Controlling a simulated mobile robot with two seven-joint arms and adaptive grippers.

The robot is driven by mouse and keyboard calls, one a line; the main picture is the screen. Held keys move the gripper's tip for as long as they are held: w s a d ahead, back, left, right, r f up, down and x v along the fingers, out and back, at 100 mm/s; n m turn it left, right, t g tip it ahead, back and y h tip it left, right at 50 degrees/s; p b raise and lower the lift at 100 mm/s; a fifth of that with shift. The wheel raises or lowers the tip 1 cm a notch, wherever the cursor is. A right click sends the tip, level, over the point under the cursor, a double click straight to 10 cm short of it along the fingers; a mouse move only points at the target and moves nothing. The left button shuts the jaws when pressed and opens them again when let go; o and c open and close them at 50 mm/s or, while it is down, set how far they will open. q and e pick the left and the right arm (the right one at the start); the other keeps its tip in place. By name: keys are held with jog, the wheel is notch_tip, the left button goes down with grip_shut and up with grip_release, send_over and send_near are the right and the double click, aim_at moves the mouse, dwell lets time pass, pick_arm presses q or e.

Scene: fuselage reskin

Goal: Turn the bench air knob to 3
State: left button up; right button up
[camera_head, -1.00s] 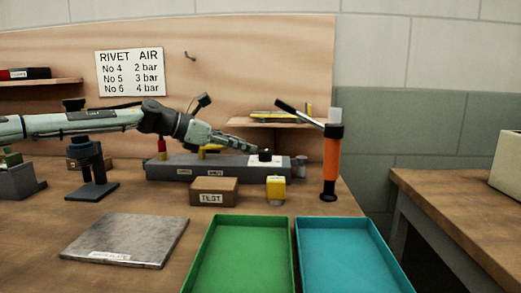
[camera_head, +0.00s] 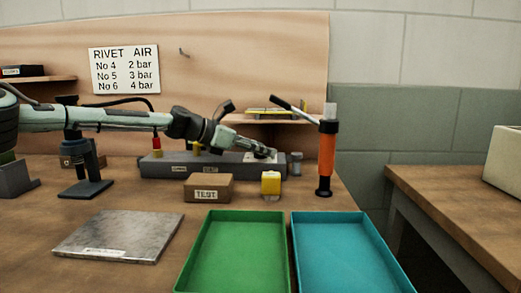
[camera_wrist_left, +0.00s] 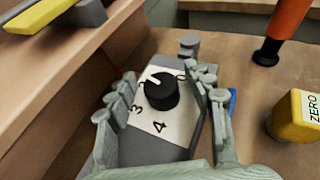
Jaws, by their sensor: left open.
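The bench air knob (camera_wrist_left: 161,91) is round and black on a white dial plate (camera_wrist_left: 174,128) in the left wrist view. The digits 3, 4 and 0 are readable around it; the knob's white pointer line points to the upper left, beyond the 3. My left gripper (camera_wrist_left: 166,87) is open, with one finger on each side of the knob and visible gaps between. In the head view, my left gripper (camera_head: 264,151) is over the right end of the grey air unit (camera_head: 212,168), largely hiding the knob.
A TEST box (camera_head: 208,188) and a yellow ZERO block (camera_head: 271,184) stand in front of the unit. An orange-handled tool (camera_head: 326,158) stands to the right. Green (camera_head: 178,285) and blue (camera_head: 300,285) trays lie nearer. The sign (camera_head: 124,69) lists rivet numbers and air pressures.

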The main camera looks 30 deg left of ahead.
pick_arm(q)
jog(key=shift+c, duration=0.9)
jog(key=c, duration=1)
